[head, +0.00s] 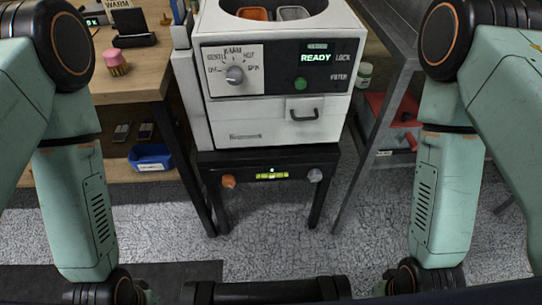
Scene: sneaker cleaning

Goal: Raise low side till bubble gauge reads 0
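A bubble gauge (272,176) with a yellow-green strip is on the front rail of a black stand (250,160). A small bright dot shows just above the strip; the gauge's reading is too small to tell. An orange knob (228,181) is on the rail left of the gauge and a grey knob (315,175) is on the right. The white machine (270,122) stands on the stand; its display reads READY. Both my arms come down at the sides to the bottom edge. Neither gripper shows.
A wooden bench (135,80) with a pink-bristled brush (116,63) is on the left, with a blue bin (150,157) on its lower shelf. A grey metal shelf (385,35) with a red item (390,108) is on the right. The speckled floor (270,245) in front of the stand is clear.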

